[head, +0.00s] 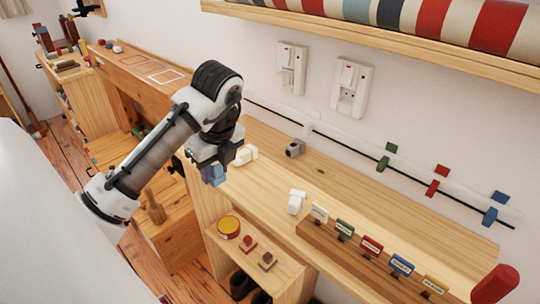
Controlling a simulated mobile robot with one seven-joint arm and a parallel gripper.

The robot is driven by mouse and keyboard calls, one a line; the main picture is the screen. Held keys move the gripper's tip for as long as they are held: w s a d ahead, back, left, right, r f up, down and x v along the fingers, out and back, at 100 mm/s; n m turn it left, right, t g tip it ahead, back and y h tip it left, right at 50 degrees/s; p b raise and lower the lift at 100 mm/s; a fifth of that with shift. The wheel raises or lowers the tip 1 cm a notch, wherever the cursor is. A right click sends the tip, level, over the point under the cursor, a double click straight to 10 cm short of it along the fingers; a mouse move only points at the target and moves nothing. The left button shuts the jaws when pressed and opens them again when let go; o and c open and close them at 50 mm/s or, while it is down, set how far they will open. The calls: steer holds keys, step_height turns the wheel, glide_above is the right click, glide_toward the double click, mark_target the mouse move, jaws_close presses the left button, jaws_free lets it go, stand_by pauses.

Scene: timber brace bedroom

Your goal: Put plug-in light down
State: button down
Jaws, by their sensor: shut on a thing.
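My gripper (212,176) points down in front of the long wooden ledge, its jaws shut. A blue piece (216,173) shows at its fingertips; I cannot tell whether it is part of the plug-in light or of the fingers. A cream-white plug-like thing (245,154) shows just right of the gripper, over the ledge; whether the gripper touches it is unclear. Another small white block (296,201) stands on the ledge by the label rack.
Two wall sockets (350,88) are above, with a cable carrying coloured tags (437,180). A lower shelf (275,244) holds a yellow-lidded tin (229,226). Bare ledge lies around the grey fitting.

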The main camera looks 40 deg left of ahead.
steer(key=p, duration=0.3)
glide_above(268, 167)
steer(key=shift+s+d+f+p, duration=0.15)
steer(key=shift+d+f, duration=0.05)
steer(key=shift+f, duration=0.4)
steer(key=shift+s+d+f+p, duration=0.1)
steer(key=shift+d+f+p, duration=0.05)
steer(key=shift+f, duration=0.4)
steer(key=x, duration=0.1)
steer(key=p+x, duration=0.1)
steer(key=x, duration=0.1)
steer(key=shift+s+d+f, duration=0.1)
steer(key=shift+d+f, duration=0.3)
steer(key=shift+w+f, duration=0.25)
steer(key=shift+f, duration=0.25)
steer(key=c, duration=1)
jaws_free()
steer(key=shift+f, duration=0.1)
steer(key=b+v, duration=0.1)
steer(key=v, duration=0.6)
steer(key=shift+r, duration=0.4)
